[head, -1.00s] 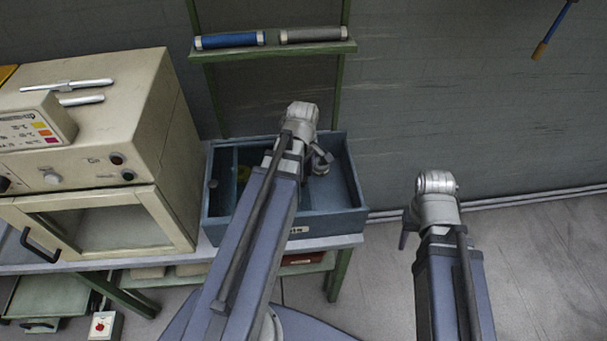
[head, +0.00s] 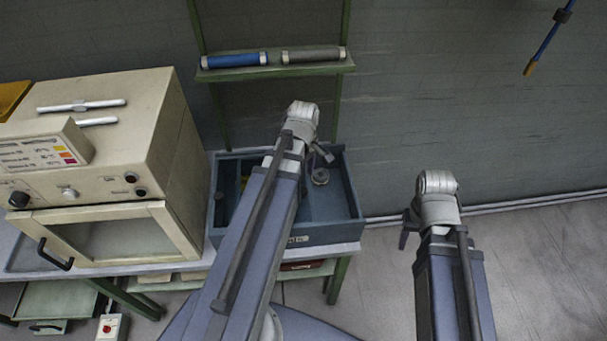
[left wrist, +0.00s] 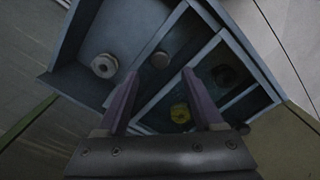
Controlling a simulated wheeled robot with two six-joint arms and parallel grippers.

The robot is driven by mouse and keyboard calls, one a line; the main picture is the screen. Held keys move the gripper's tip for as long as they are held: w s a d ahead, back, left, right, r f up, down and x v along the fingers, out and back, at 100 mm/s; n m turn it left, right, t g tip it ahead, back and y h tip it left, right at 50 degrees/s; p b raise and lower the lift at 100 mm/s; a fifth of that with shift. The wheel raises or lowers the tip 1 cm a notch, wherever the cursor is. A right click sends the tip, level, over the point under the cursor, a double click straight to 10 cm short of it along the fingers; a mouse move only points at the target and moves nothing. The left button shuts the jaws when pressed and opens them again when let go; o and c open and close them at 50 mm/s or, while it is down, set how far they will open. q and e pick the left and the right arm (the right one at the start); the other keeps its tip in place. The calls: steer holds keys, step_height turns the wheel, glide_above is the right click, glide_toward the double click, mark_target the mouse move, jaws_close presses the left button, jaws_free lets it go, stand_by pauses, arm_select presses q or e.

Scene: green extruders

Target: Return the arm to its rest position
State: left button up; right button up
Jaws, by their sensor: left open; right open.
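My left arm reaches over a blue compartment tray (head: 352,205) on the bench. My left gripper (head: 318,158) is partly hidden behind its own wrist in the head view. In the left wrist view its two fingers (left wrist: 158,88) are apart with nothing between them, above the tray. A pale ring (head: 320,176) lies in the wide compartment, and it also shows in the left wrist view (left wrist: 104,65).
A beige oven-like machine (head: 110,185) stands left of the tray. A green shelf (head: 275,69) with a blue cylinder (head: 234,61) and a grey cylinder (head: 311,55) is above. A blue tool (head: 545,45) hangs at right. The right-hand floor (head: 545,260) is clear.

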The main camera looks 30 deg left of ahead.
arm_select(q)
steer(key=shift+r+p, duration=0.4)
steer(key=shift+r, duration=0.45)
arm_select(e)
steer(key=shift+r, duration=0.85)
arm_select(q)
steer(key=shift+f, duration=0.1)
steer(key=shift+d, duration=0.2)
steer(key=s+d+f+m+b, duration=0.2)
steer(key=s+d+m, duration=0.1)
steer(key=d+m, duration=0.6)
steer(key=s+d+f+m+y+b, duration=0.1)
steer(key=s+d+f+m+b, duration=0.1)
steer(key=d+m, duration=0.8)
steer(key=s+d, duration=0.1)
steer(key=d, duration=0.1)
steer(key=shift+s+d+f+m+b, duration=0.25)
steer(key=shift+d+m+b, duration=0.05)
steer(key=shift+b, duration=0.1)
arm_select(e)
step_height(320, 180, down, 5)
steer(key=shift+r, duration=0.1)
